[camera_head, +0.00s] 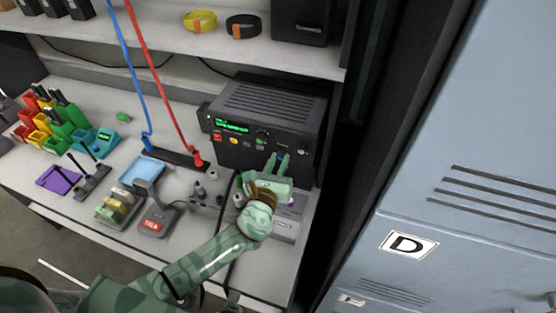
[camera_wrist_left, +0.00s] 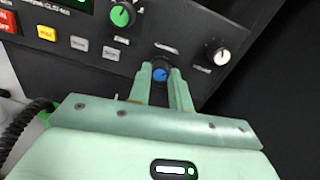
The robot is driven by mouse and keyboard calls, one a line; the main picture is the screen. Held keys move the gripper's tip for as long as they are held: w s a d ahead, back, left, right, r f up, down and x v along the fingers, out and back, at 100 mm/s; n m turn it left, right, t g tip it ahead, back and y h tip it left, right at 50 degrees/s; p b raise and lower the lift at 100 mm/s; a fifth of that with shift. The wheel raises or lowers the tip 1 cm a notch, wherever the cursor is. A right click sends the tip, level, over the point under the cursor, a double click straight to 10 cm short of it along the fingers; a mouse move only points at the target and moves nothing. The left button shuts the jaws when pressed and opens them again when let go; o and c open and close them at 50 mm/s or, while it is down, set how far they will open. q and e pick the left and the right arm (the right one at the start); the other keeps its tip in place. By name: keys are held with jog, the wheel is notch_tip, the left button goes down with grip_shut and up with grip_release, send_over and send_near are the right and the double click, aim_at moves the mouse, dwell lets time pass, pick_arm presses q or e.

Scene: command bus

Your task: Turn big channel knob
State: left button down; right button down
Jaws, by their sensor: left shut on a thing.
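A black radio unit (camera_head: 268,112) with a green lit display stands on the desk at the right in the head view. In the left wrist view, its front panel carries a blue knob (camera_wrist_left: 160,73), a green knob (camera_wrist_left: 123,15) above left and a white-topped knob (camera_wrist_left: 221,55) to the right. My left gripper (camera_head: 279,158) is at the panel's lower right part. In the left wrist view its fingers (camera_wrist_left: 161,78) are shut around the blue knob. The knob labels are too blurred to read. My right gripper is in neither view.
A red cable (camera_head: 160,75) and a blue cable (camera_head: 127,68) hang to the desk left of the radio. A push-to-talk stand (camera_head: 154,217) and several small holders stand on the desk. A grey-blue locker (camera_head: 470,150) marked D is at the right.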

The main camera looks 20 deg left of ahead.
pick_arm(q)
jog(key=m+p, duration=0.2)
jog(key=m, duration=0.4)
jog(key=shift+m, duration=0.3)
jog(key=m+p, duration=0.1)
jog(key=m, duration=0.1)
jog(key=shift+m+p, duration=0.3)
jog(key=shift+m, duration=0.1)
jog(key=shift+f+m+p, duration=0.15)
jog(key=shift+m+p, duration=0.5)
jog(key=shift+m, duration=1.05)
jog(key=shift+s, duration=0.1)
jog(key=c, duration=1.3)
grip_release()
jog(key=shift+a, duration=0.1)
jog(key=s, duration=0.8)
jog(key=s+p, duration=0.1)
jog(key=s, duration=0.7)
jog(key=shift+s+a+f, duration=0.1)
jog(key=shift+a+f, duration=0.05)
jog(key=shift+f, duration=0.05)
